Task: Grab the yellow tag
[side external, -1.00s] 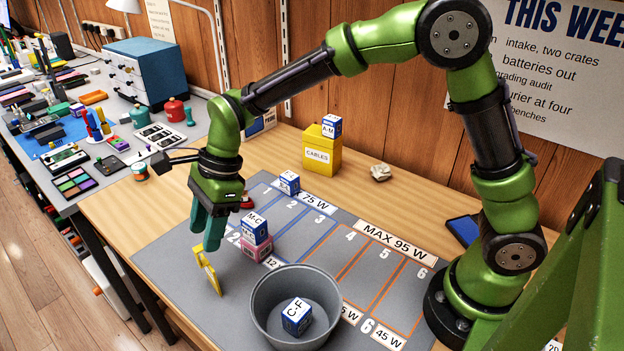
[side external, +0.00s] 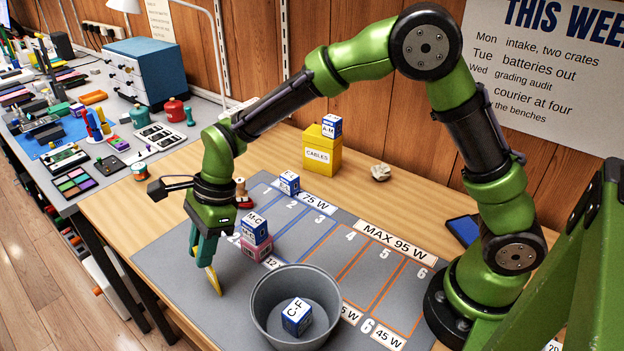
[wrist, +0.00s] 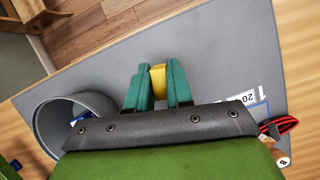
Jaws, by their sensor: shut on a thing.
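The yellow tag (side external: 213,281) is in the side external view, standing at the left part of the grey mat (side external: 172,268), its lower part showing below the fingers. My gripper (side external: 206,262) is above the mat with its teal fingers shut on the tag. In the wrist view the tag (wrist: 158,80) shows as a yellow strip between the two fingertips (wrist: 156,84). The fingers hide its upper part. I cannot tell whether its lower end touches the mat.
A grey bin (side external: 262,308) holding a blue-and-white cube (side external: 297,317) stands right of my gripper. A blue-and-white cube (side external: 253,228) sits on a pink cube (side external: 256,250) close beside the fingers. Another cube (side external: 289,183) lies farther back. The mat's left front is clear.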

